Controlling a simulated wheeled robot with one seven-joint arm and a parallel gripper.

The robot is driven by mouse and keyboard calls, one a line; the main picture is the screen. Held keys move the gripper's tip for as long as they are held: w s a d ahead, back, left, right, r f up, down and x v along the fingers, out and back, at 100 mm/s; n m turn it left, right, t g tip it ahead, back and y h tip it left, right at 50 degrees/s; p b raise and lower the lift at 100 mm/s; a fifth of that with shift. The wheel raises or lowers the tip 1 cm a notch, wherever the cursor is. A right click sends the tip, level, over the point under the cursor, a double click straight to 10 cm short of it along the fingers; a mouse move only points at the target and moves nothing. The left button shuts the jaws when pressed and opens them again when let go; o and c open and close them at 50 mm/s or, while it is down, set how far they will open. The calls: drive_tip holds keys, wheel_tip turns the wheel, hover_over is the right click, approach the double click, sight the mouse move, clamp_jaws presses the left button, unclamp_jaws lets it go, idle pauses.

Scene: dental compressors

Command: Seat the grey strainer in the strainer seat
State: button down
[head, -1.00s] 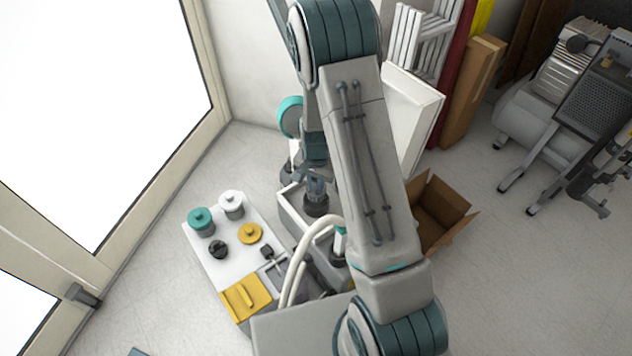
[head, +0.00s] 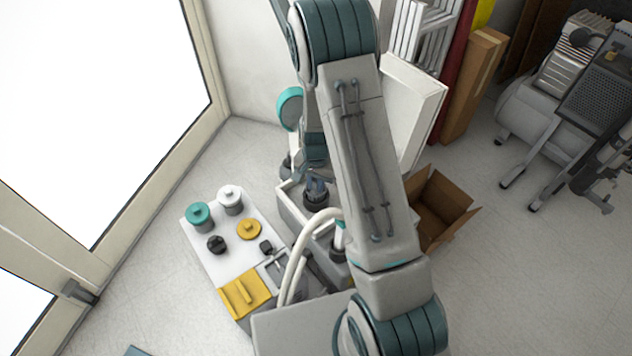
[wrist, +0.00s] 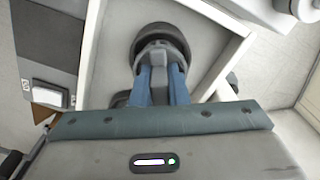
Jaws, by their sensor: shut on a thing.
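My gripper (wrist: 163,88) is shut on the grey strainer (wrist: 165,55), with a blue finger on each side of its upright grip. A dark round rim shows around the strainer's base in the wrist view; I cannot tell whether it belongs to the strainer or to the strainer seat. In the head view my gripper (head: 316,188) points down inside the white open-topped housing (head: 292,207), over a dark round part there. The seat is not clearly told apart, and whether the strainer touches it is hidden.
A white board (head: 205,252) left of the housing holds a teal-lidded jar (head: 198,216), a white jar (head: 230,200), a yellow disc (head: 249,229), a black knob (head: 216,244) and a yellow tray (head: 245,293). An open cardboard box (head: 440,208) stands right. A pale hose (head: 298,262) curves nearby.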

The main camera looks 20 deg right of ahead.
drive_tip(key=shift+f, duration=0.55)
drive_tip(key=c, duration=1.3)
unclamp_jaws()
drive_tip(key=shift+c, duration=0.2)
drive_tip(key=c, duration=0.4)
drive_tip(key=shift+r, duration=0.15)
drive_tip(key=shift+r+p, duration=2.75)
drive_tip(key=shift+r, duration=1.15)
